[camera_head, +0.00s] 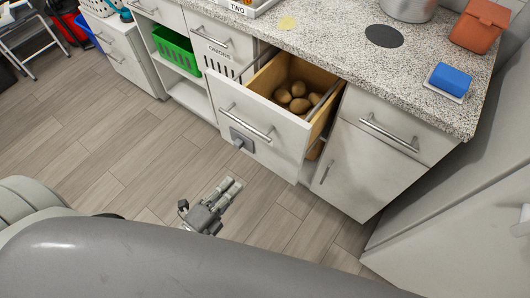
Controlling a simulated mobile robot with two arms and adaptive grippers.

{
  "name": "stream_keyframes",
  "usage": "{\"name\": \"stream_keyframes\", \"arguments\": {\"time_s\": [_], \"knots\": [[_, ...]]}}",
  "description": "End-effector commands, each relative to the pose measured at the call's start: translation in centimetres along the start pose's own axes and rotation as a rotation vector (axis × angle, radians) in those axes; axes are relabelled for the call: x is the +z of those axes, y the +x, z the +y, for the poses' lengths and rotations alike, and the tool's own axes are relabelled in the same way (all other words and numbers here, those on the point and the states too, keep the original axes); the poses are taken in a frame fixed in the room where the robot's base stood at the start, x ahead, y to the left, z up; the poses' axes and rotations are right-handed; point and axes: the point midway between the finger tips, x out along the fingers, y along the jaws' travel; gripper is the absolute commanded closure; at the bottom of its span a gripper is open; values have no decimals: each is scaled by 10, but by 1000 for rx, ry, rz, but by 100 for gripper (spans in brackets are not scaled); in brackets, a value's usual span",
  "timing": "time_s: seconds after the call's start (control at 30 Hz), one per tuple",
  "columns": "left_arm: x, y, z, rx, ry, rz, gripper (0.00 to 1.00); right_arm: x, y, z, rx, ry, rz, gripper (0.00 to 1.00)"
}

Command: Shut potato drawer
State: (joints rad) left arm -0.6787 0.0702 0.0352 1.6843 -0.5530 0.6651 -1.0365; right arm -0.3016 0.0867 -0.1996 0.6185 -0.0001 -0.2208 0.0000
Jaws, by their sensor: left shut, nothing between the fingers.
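The potato drawer (262,128) is pulled out from the counter, with a white front and a bar handle (245,122). Several potatoes (297,97) lie inside its wooden box. My left gripper (233,187) is over the floor in front of the drawer, low in the picture. Its fingers are together and empty, apart from the drawer front. The right gripper is not in view.
A green basket (175,50) stands on an open shelf to the left. The wooden floor (110,140) before the cabinets is clear.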

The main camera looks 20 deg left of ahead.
Motion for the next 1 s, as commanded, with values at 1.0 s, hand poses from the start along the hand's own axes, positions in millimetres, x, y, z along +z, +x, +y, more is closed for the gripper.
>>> {"name": "stream_keyframes", "arguments": {"time_s": [1.0], "knots": [[0, 139, -2, -2, 2, 1, 100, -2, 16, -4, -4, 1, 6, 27]]}}
